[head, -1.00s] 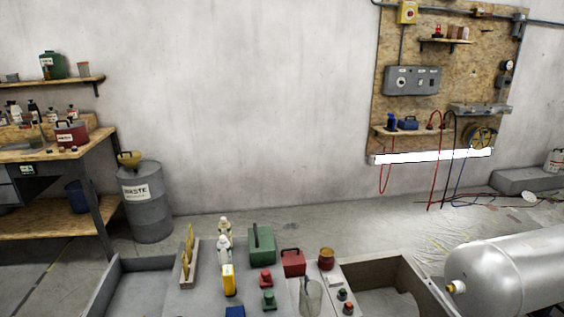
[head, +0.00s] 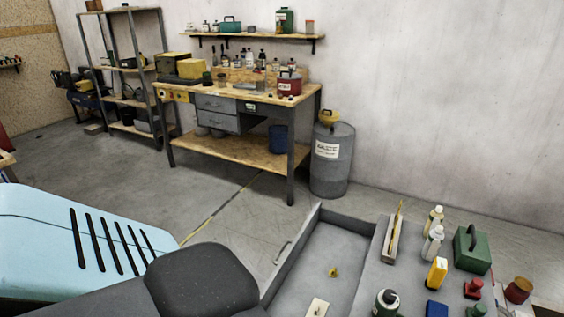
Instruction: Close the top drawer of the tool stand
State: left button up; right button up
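The tool stand (head: 409,262) is at the bottom right, with bottles and small items on its grey top. A grey drawer (head: 346,217) sticks out from its left side, open. A pale bar handle (head: 283,252) is on the drawer's outer left face. Inside lie a small yellow item (head: 333,272) and a cream flat piece (head: 317,307). The drawer's near end is cut off by the frame. I cannot tell from this view whether other drawers sit below it. Neither gripper shows.
A workbench (head: 265,153) with closed grey drawers stands at the back, with a waste drum (head: 331,175) beside it. A metal shelf rack (head: 128,68) is at the back left. Bare floor lies between bench and stand. Dark and pale-blue shapes block the lower left.

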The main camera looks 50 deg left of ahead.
aim_at(328, 240)
jog(key=k+j, duration=0.15)
jog(key=j, duration=0.35)
jog(key=k+j+u, duration=0.1)
jog(key=j, duration=0.35)
jog(key=k+j, duration=0.15)
jog(key=j, duration=0.35)
jog(key=k+j+u, duration=0.1)
jog(key=j, duration=0.4)
jog(key=k+j, duration=0.15)
jog(key=j, duration=0.35)
jog(key=i+j, duration=0.15)
jog(key=i, duration=0.25)
jog(key=i+j, duration=0.1)
jog(key=i, duration=0.3)
jog(key=i+j, duration=0.15)
jog(key=i, duration=0.3)
